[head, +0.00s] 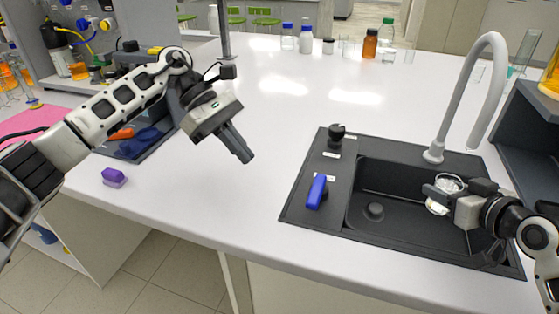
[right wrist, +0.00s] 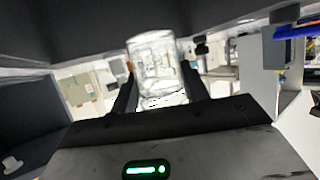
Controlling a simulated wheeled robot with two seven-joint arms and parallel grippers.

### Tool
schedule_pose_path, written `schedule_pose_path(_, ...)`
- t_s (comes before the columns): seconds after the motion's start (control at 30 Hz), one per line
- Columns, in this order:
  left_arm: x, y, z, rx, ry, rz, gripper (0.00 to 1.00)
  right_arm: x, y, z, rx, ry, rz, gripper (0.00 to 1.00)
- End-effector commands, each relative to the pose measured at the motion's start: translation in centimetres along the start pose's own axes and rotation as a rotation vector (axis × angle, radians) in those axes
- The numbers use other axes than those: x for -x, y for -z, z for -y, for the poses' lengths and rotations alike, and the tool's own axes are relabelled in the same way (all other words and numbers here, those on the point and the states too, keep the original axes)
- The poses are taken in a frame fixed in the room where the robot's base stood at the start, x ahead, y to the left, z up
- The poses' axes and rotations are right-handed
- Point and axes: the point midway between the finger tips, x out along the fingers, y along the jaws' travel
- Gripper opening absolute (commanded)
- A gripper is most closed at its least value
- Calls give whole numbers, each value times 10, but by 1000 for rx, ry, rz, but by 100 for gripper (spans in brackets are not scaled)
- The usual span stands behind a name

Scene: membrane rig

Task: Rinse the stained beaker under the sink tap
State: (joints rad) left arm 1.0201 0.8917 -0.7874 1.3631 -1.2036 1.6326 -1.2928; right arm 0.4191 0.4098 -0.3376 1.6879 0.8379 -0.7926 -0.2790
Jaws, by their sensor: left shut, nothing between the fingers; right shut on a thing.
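A clear glass beaker (head: 449,184) is in my right gripper (head: 438,196), over the right part of the black sink basin (head: 390,184). In the right wrist view the beaker (right wrist: 155,65) sits between the two dark fingers; I cannot make out a stain clearly. The grey curved tap (head: 470,85) rises behind the sink, its spout end to the right of and above the beaker. No water stream is visible. A blue lever (head: 316,191) and a black knob (head: 336,134) sit on the sink's left panel. My left gripper (head: 243,153) is shut and empty above the white worktop, left of the sink.
A purple block (head: 114,177) lies near the front left edge of the worktop (head: 270,110). Bottles, including a brown one (head: 370,43), stand along the back. A dark shelf unit (head: 525,135) stands close on the right. The worktop's middle is clear.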

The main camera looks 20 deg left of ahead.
Motion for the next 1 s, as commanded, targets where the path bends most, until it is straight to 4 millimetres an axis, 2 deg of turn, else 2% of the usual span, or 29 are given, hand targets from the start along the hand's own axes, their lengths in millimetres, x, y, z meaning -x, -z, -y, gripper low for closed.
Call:
schedule_pose_path(0.13,6,0,1,0,1,0,0,0,1,0,0,0,-2,22)
schedule_pose_path(0.53,8,-1,1,0,1,-1,0,2,0,1,0,0,-1,22)
schedule_pose_path(1.0,21,-14,1,1,1,0,0,26,-9,14,1,-1,0,22)
